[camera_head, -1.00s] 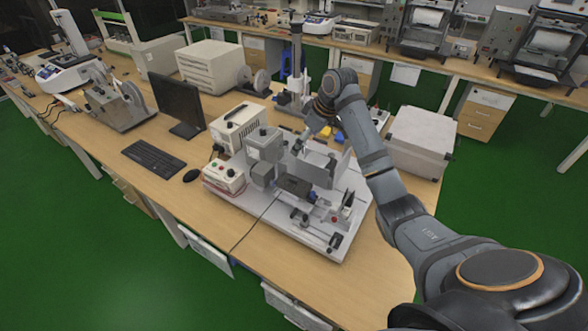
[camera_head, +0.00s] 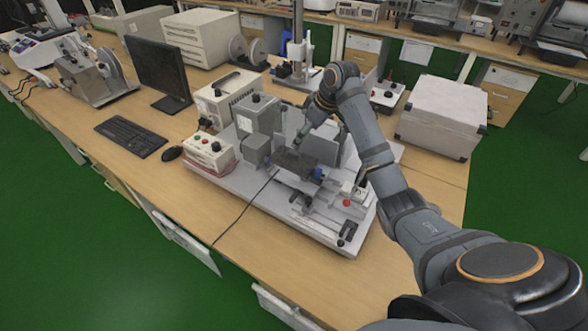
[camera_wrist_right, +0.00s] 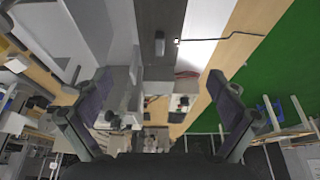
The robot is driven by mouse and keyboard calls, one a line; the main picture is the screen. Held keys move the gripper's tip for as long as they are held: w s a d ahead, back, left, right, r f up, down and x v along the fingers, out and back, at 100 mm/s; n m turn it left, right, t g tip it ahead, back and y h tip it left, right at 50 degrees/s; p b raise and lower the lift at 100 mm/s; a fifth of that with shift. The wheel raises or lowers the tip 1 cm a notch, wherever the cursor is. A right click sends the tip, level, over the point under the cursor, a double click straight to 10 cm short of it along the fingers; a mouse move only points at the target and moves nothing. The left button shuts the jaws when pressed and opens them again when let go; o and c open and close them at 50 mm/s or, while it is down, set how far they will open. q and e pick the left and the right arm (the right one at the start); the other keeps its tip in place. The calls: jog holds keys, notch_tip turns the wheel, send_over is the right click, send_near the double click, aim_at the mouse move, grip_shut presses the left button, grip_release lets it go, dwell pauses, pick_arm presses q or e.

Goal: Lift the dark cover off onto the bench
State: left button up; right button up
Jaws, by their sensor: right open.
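The dark cover (camera_head: 296,163) is a small dark grey block sitting on the machine in the middle of the bench. In the right wrist view it appears as a dark strip (camera_wrist_right: 160,14) at the top centre, with a small grey knob (camera_wrist_right: 160,43) on it. My right gripper (camera_head: 303,136) is just above and behind the cover in the head view. In the right wrist view the gripper (camera_wrist_right: 162,88) has its two fingers wide apart, with nothing between them. The cover lies ahead of the fingers, apart from them. My left gripper is not in view.
The machine's white base plate (camera_head: 262,197) carries a grey motor block (camera_head: 259,117) left of the cover and clamps at the front right. A control box (camera_head: 208,152) with buttons stands at left. A grey case (camera_head: 440,117) stands at right. Bare bench (camera_head: 285,272) lies in front.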

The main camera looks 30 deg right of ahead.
aim_at(294, 153)
jog(key=shift+a+f, duration=0.1)
jog(key=p+x, duration=0.1)
jog(key=x, duration=0.4)
jog(key=shift+w+f, duration=0.1)
jog(key=shift+f, duration=0.05)
jog(key=p+x, duration=0.1)
jog(key=x, duration=0.4)
jog(key=shift+w, duration=0.15)
jog(key=c, duration=1.2)
